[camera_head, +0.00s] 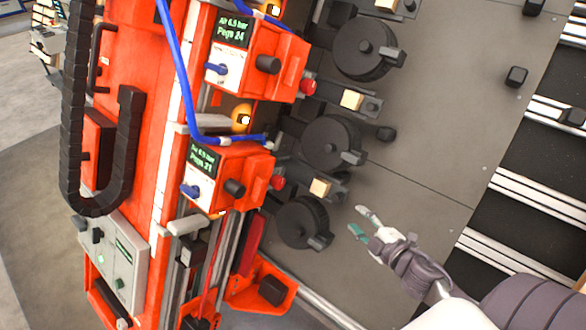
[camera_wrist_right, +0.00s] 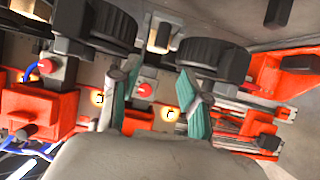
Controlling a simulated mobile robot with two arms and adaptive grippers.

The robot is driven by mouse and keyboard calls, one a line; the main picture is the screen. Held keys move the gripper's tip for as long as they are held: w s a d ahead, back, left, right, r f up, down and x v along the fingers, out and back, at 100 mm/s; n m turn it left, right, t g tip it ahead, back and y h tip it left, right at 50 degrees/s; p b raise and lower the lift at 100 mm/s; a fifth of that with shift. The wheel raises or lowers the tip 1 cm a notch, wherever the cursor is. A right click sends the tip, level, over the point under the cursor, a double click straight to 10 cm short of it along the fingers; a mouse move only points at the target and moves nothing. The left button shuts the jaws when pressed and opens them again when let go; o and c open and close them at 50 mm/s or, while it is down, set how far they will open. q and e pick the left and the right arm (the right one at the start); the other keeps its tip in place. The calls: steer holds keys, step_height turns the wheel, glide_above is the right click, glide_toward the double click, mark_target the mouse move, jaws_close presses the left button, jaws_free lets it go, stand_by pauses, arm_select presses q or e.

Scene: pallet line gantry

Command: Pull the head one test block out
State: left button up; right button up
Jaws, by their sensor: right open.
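Pale test blocks sit in dark holders beside the orange heads in the head view: a lower block (camera_head: 320,188), a middle one (camera_head: 351,99) and one cut by the top edge (camera_head: 386,4). No label shows which is head one's. My right gripper (camera_head: 362,222) is open and empty, to the lower right of the lowest block and apart from it. In the right wrist view, its two teal-padded fingers (camera_wrist_right: 159,76) stand apart with a red knob (camera_wrist_right: 144,90) seen between them. A tan block (camera_wrist_right: 163,35) shows beyond the fingertips. My left gripper is not in view.
Two orange heads (camera_head: 228,172) carry displays, blue levers and red knobs. Black wheels (camera_head: 330,143) stand near the blocks. Blue hose (camera_head: 180,70) and a black cable chain (camera_head: 75,110) run at left. The grey plate (camera_head: 440,130) is mostly clear apart from small black knobs.

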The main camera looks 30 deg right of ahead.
steer(key=s+a+r+p, duration=0.2)
steer(key=s+a+p, duration=0.1)
steer(key=s, duration=0.2)
steer(key=shift+s+r, duration=0.3)
steer(key=shift+d, duration=0.1)
steer(key=s+a+f+m+g+h, duration=0.1)
steer(key=s+f+m+g, duration=0.3)
steer(key=f, duration=1)
steer(key=s+a+f+m+g, duration=0.1)
steer(key=s+f+m+g, duration=0.3)
steer(key=f, duration=1)
steer(key=s+a+f+g, duration=0.2)
steer(key=s+a+f, duration=0.2)
steer(key=s, duration=0.3)
steer(key=s+a+f+m+g, duration=0.1)
steer(key=s+a+f+g, duration=0.1)
steer(key=s+a+f, duration=0.2)
steer(key=s+a+f+m+g+y, duration=0.1)
steer(key=s+a+f, duration=0.3)
steer(key=s+f, duration=0.5)
steer(key=shift+s+a+g, duration=0.25)
steer(key=shift+s+g, duration=0.55)
steer(key=shift+s, duration=0.05)
